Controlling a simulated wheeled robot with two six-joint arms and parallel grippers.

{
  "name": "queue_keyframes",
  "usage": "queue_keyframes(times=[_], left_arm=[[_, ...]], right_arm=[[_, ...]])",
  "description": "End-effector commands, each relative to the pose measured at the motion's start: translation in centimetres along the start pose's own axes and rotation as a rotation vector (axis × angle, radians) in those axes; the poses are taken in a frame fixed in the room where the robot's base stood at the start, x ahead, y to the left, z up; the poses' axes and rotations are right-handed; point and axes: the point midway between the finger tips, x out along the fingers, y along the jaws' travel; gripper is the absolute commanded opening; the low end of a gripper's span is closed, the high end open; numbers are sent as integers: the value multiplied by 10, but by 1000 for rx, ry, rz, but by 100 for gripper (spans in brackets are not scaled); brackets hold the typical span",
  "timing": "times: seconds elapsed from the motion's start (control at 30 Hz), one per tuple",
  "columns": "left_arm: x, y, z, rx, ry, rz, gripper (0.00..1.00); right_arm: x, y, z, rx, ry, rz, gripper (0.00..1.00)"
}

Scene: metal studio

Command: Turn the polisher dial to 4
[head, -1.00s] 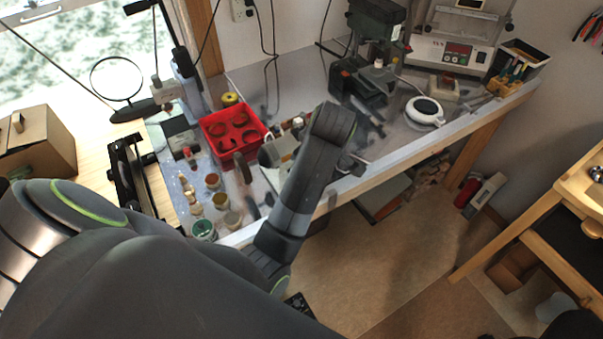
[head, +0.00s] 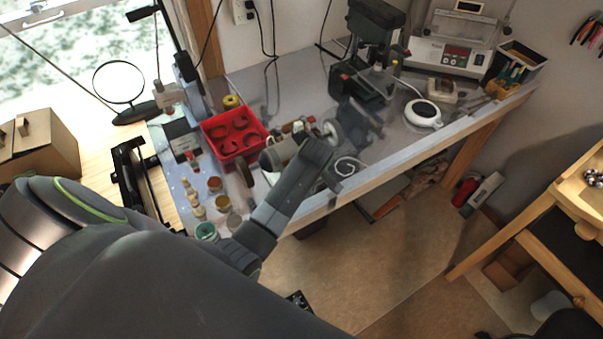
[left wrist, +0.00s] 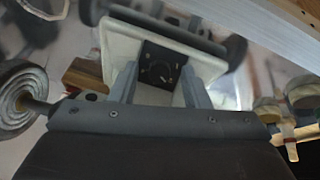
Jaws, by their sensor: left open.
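The polisher (head: 283,152) stands on the metal bench, with a brown wheel (head: 245,173) at its left end and a pale wheel (head: 332,131) at its right. My left arm covers part of it in the head view. In the left wrist view its pale housing (left wrist: 120,42) carries a dark square plate with the round dial (left wrist: 160,69). My left gripper (left wrist: 160,84) is open, its two fingers on either side of the dial. I cannot tell whether they touch it. The dial's setting is too small to read. My right gripper is not in view.
A red tray (head: 233,137) sits just left of the polisher, with several small jars (head: 215,186) in front of it. A drill press (head: 368,50) stands behind right. A white round device (head: 423,113) lies farther right. A cord (head: 348,166) curls on the bench beside my arm.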

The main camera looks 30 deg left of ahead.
Motion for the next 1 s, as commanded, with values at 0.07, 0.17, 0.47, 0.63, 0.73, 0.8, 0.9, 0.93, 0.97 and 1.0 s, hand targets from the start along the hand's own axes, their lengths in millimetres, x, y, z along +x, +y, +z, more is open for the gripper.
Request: queue_keyframes(times=[0.07,0.17,0.47,0.63,0.73,0.8,0.9,0.93,0.97,1.0], left_arm=[[0,0,0,0,0,1,43],[0,0,0,0,0,1,43],[0,0,0,0,0,0,7],[0,0,0,1,0,0,0],[0,0,0,11,0,-1,0],[0,0,0,26,0,-3,0],[-1,1,0,63,-2,-7,0],[-1,1,0,77,-2,-9,0],[-1,1,0,93,-3,-10,0],[-1,1,0,117,-3,-13,0]], right_arm=[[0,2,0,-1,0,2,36],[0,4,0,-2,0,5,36],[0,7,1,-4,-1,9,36],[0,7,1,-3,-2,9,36],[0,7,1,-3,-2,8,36],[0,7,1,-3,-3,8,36],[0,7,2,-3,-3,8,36],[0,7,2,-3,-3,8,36],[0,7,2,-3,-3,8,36],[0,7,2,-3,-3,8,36]])
